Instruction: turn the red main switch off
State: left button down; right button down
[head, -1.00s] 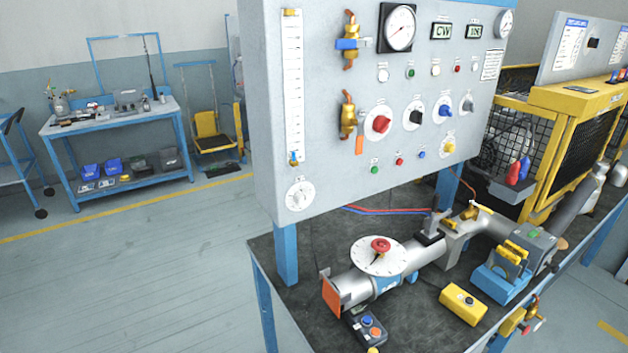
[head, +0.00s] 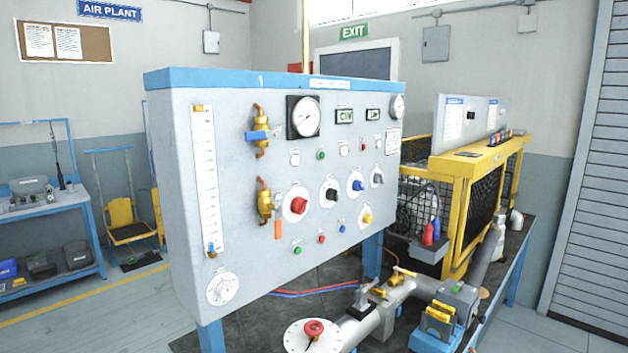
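The red main switch (head: 298,206) is a red rotary knob on a white round plate, in the middle of the grey control panel (head: 240,180) in the head view. Which way its handle points is too small to tell. A black knob (head: 331,194), a blue knob (head: 358,186) and a grey one (head: 377,177) sit in a row to its right. Nothing touches the red switch. Neither of my grippers shows in the view.
Below the panel, the dark bench top carries a pipe with a red-knobbed white dial (head: 314,328) and a blue and yellow device (head: 440,324). A yellow caged machine (head: 466,215) stands at right. Open floor (head: 95,320) lies left.

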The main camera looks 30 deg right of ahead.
aim_at(298, 205)
jog(key=u, duration=0.05)
jog(key=k, duration=1.15)
jog(key=z, duration=0.75)
jog(key=i, duration=0.8)
jog(key=z, duration=0.85)
